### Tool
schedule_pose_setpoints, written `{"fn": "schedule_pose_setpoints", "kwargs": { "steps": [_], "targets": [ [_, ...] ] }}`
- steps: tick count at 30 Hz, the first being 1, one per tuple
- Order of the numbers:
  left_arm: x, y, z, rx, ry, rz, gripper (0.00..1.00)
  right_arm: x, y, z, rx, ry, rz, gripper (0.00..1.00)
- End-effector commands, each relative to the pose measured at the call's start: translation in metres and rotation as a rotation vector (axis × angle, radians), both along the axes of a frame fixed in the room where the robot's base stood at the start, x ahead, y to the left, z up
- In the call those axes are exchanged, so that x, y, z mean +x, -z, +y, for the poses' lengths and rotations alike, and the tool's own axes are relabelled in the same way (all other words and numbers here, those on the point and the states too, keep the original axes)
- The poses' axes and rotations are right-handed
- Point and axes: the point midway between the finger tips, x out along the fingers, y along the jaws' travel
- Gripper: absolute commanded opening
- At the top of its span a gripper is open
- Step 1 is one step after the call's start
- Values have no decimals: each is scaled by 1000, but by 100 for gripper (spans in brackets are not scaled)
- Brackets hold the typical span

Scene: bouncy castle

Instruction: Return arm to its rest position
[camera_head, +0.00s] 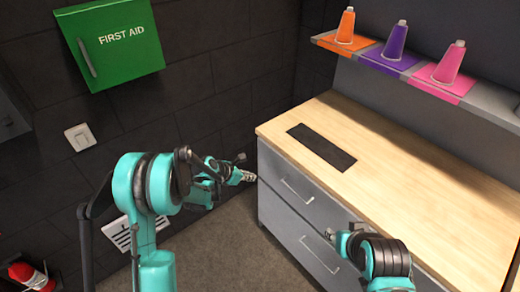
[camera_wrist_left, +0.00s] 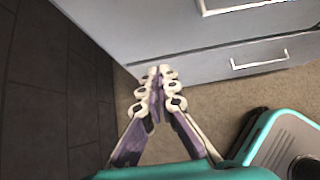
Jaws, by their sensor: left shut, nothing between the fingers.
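My left gripper (camera_head: 245,176) is in the head view, left of the drawer cabinet's front corner and above the floor. Its fingers also show in the left wrist view (camera_wrist_left: 158,80), where they meet at the tips with nothing between them. The teal left arm (camera_head: 150,185) comes in from the lower left and is bent at the elbow. My right arm (camera_head: 385,258) shows at the lower right of the head view, in front of the cabinet. Its fingers are not clearly visible.
A grey drawer cabinet (camera_head: 283,215) with a wooden top (camera_head: 400,165) stands at the right. A dark rectangle (camera_head: 321,147) lies on the top. A shelf holds orange, purple and pink cones (camera_head: 449,65). A green first aid box (camera_head: 110,42) hangs on the dark wall.

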Motion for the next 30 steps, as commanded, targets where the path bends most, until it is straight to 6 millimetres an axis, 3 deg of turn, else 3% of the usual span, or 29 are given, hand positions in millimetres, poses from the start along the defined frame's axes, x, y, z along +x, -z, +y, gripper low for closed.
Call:
{"fn": "schedule_pose_setpoints", "kwargs": {
  "steps": [6, 11, 15, 21, 30],
  "targets": [
    [-2, -5, 1, 15, 13, -9, 0, 0, 0, 0, 0, 0, 0, 40],
    [-19, -39, 6, 148, 131, -95, 0, 0, 0, 0, 0, 0, 0, 40],
    [-52, -85, 13, 365, 334, -222, 0, 0, 0, 0, 0, 0, 0, 40],
    [-112, -139, 28, 691, 663, -388, 0, 0, 0, 0, 0, 0, 0, 40],
    [-216, -180, 52, 1156, 1213, -571, 0, 0, 0, 0, 0, 0, 0, 40]
  ]
}}
